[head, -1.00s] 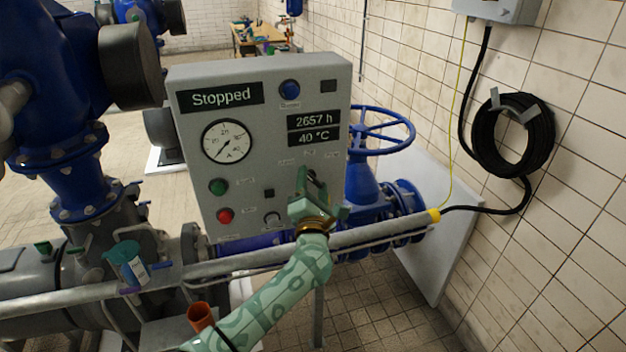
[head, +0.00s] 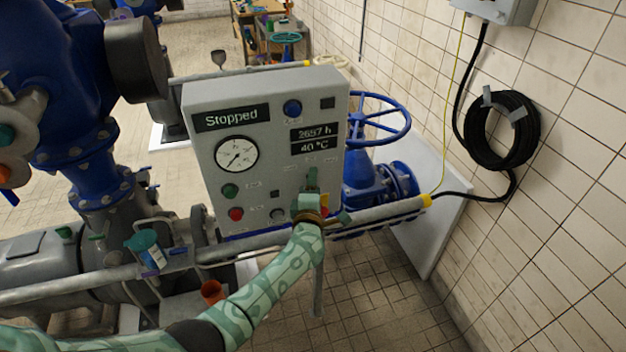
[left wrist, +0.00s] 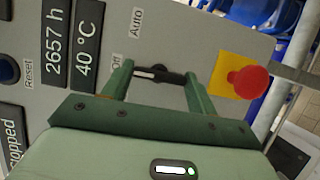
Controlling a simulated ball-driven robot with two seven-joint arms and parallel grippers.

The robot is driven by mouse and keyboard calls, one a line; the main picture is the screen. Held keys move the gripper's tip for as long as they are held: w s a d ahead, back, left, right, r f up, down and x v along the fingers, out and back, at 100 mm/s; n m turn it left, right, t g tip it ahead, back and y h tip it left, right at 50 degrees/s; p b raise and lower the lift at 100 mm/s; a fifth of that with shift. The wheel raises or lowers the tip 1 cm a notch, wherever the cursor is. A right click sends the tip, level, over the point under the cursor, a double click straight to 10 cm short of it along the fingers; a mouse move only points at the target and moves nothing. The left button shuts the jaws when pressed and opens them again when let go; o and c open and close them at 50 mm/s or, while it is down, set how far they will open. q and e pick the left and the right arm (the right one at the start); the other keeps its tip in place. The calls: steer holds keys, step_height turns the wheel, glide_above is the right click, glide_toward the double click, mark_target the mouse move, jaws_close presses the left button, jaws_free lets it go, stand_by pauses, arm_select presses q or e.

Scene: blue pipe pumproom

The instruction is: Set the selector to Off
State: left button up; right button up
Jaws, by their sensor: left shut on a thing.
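The grey control panel (head: 262,205) stands ahead, with a display reading "Stopped" (head: 231,117). In the left wrist view the selector (left wrist: 162,74) is a small black knob with a white line. Its white line points left in that picture, toward the "Off" label (left wrist: 117,60); the "Auto" label (left wrist: 137,20) lies higher up. My left gripper (left wrist: 158,74) is shut on the selector, one finger at each end of it. In the head view the left gripper (head: 312,180) is at the panel's lower right and mostly hides the selector. My right gripper is not in view.
A red emergency button (left wrist: 248,82) on a yellow plate sits close beside the gripper. Green (head: 230,191) and red (head: 236,214) buttons are left on the panel. A grey rail (head: 385,214) crosses below the panel. A blue handwheel (head: 380,120) stands behind right.

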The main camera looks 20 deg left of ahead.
arm_select(q)
steer(key=shift+f, duration=0.15)
stand_by(0.3)
steer(key=o, duration=1)
steer(key=shift+s, duration=0.1)
steer(key=p+v, duration=0.6)
steer(key=v, duration=1)
steer(key=shift+r+p, duration=0.25)
steer(key=shift+p, duration=0.1)
steer(key=shift+s, duration=0.15)
